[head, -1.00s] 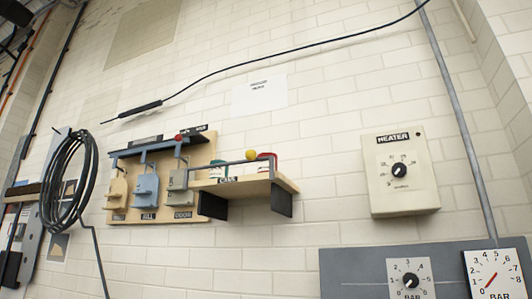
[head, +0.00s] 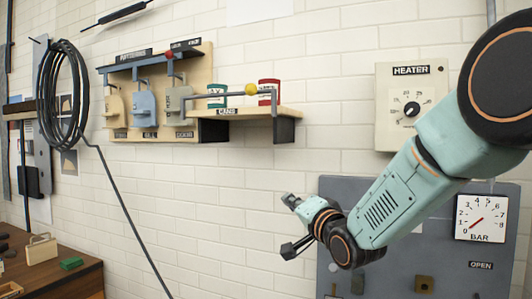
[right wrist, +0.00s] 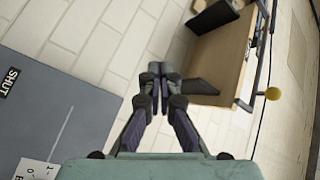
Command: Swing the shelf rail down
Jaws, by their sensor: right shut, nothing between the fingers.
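The shelf rail (head: 228,93) is a thin grey bar with a yellow ball (head: 250,89), running raised across the front of the small wooden shelf (head: 225,114). A green-white can (head: 216,89) and a red can (head: 268,85) stand behind it. In the right wrist view the yellow ball (right wrist: 272,93) and shelf (right wrist: 219,58) are at the right. My right gripper (head: 291,201) is below and right of the shelf, clear of the rail. Its fingertips (right wrist: 158,72) meet, with nothing between them. My left gripper is not in view.
Left of the shelf, a similar bar with a red ball (head: 169,53) crosses hanging tags. A heater box (head: 411,105) is on the wall at right, above a grey gauge panel (head: 345,190). A coiled cable (head: 62,95) hangs left. A wooden bench (head: 55,272) is lower left.

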